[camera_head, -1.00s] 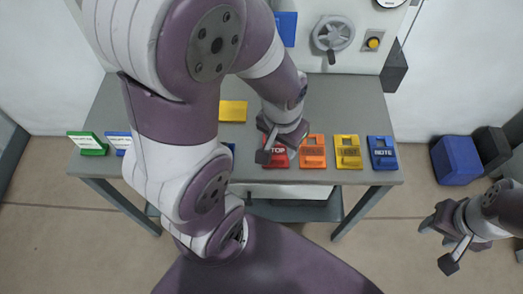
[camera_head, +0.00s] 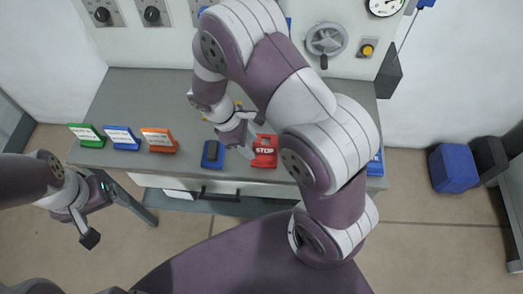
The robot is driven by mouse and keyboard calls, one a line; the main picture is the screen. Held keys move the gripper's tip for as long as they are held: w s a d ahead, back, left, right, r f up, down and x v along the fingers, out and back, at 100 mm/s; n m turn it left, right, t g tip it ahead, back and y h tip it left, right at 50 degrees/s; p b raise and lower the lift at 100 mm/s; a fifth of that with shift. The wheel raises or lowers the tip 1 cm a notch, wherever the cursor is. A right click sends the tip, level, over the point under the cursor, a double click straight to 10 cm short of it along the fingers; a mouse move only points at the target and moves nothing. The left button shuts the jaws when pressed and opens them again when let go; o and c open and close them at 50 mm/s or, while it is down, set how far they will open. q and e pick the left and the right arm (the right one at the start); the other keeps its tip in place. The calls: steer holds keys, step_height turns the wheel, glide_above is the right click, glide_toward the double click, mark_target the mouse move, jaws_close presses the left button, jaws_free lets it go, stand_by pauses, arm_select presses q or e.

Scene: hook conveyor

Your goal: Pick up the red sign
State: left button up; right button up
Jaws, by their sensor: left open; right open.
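The red sign (camera_head: 264,151), reading STOP, stands on the grey table (camera_head: 135,98) near its front edge. My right gripper (camera_head: 251,136) is open at the sign's upper left, with its fingers just beside or above it. Whether they touch cannot be told. My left gripper (camera_head: 97,212) is open and empty in front of the table's left end, away from the red sign.
A blue sign (camera_head: 212,155) stands close left of the red one. Green (camera_head: 87,135), blue (camera_head: 122,138) and orange (camera_head: 159,140) signs stand at the left. My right arm hides much of the table's right side; another blue sign (camera_head: 376,166) shows there.

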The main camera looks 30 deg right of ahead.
mark_target(261, 157)
steer(key=x, duration=0.7)
steer(key=shift+d+f, duration=0.1)
steer(key=shift+f, duration=0.05)
jaws_close()
